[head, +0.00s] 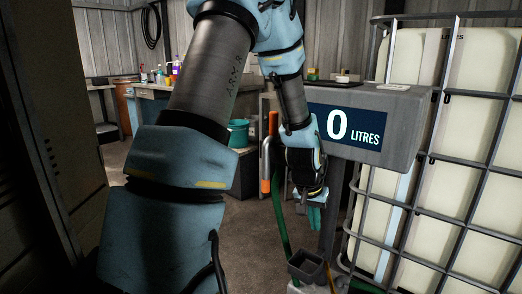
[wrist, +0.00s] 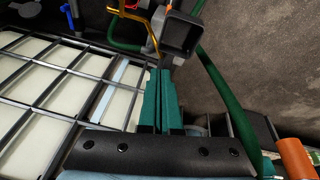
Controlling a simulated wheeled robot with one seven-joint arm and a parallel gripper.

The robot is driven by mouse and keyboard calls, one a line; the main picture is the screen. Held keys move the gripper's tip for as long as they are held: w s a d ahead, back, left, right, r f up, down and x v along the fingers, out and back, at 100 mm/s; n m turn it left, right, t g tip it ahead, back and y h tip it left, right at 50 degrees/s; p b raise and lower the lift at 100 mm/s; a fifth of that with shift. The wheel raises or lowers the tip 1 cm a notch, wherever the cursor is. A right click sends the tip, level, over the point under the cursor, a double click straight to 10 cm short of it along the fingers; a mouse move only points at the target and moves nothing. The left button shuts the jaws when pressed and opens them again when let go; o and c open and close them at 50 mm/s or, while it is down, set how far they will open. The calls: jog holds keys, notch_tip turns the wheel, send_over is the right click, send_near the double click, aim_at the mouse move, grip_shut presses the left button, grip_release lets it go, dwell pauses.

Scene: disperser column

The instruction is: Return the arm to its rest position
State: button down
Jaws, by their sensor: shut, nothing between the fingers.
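My gripper (head: 312,216) hangs pointing down in front of the grey display box (head: 398,108) in the head view. My arm comes from the lower left, rises out of the top of the view and bends down again. In the wrist view the two green fingers of my gripper (wrist: 159,72) lie together, with nothing between them. The display reads 0 LITRES (head: 348,127). Below the gripper is a small dark square cup (head: 307,267), which also shows just past the fingertips in the wrist view (wrist: 181,36).
A caged white tank (head: 385,208) fills the right side, close to my gripper. A green hose (head: 279,222) and an orange handle (head: 265,185) are just left of the gripper. A workbench with bottles (head: 152,92) stands behind. Bare floor (head: 250,232) lies between.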

jog(key=s+a+r+n+y+p, duration=0.1)
jog(key=s+a+r+p, duration=0.3)
jog(key=a+r, duration=0.6)
jog(key=s+a+r+n+y+p, duration=0.1)
jog(key=s+a+r+n+p, duration=0.2)
jog(key=a+r+p, duration=0.3)
jog(key=s+a+r, duration=0.1)
jog(key=a+r, duration=0.4)
jog(key=shift+s+a+r+n+g+p, duration=0.2)
jog(key=shift+s+a+n+g+p, duration=0.1)
jog(key=shift+s+a+p, duration=0.05)
